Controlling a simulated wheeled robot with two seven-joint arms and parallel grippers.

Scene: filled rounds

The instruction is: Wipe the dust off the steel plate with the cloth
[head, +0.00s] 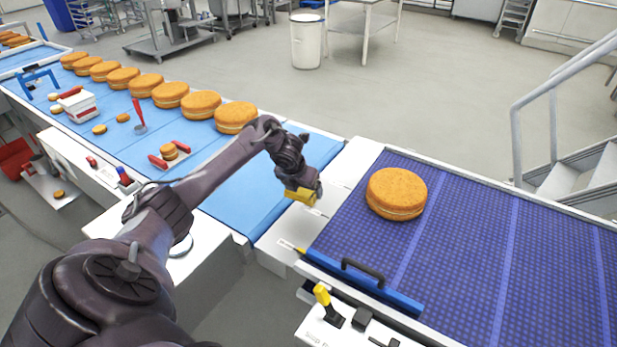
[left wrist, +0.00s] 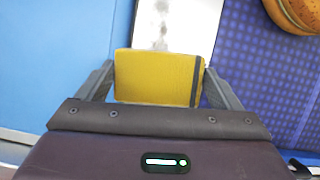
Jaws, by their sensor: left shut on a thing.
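The steel plate (head: 346,178) is a pale strip bridging the gap between the light blue belt and the dark blue belt. In the left wrist view the plate (left wrist: 178,22) shows at the top with a few faint grey marks; whether these are dust I cannot tell. My left gripper (head: 301,194) is shut on a yellow folded cloth (head: 299,197), over the plate near its left side. The cloth (left wrist: 155,78) sits between both fingers in the left wrist view and hides part of the plate. Whether the cloth touches the plate I cannot tell. My right gripper is not in view.
A filled round cake (head: 397,193) stands on the dark blue belt (head: 470,240), right of the plate. Several more cakes line the light blue belt (head: 255,190). A blue bar with a black handle (head: 362,272) lies along the dark belt's front edge, beside a yellow-topped lever (head: 322,295).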

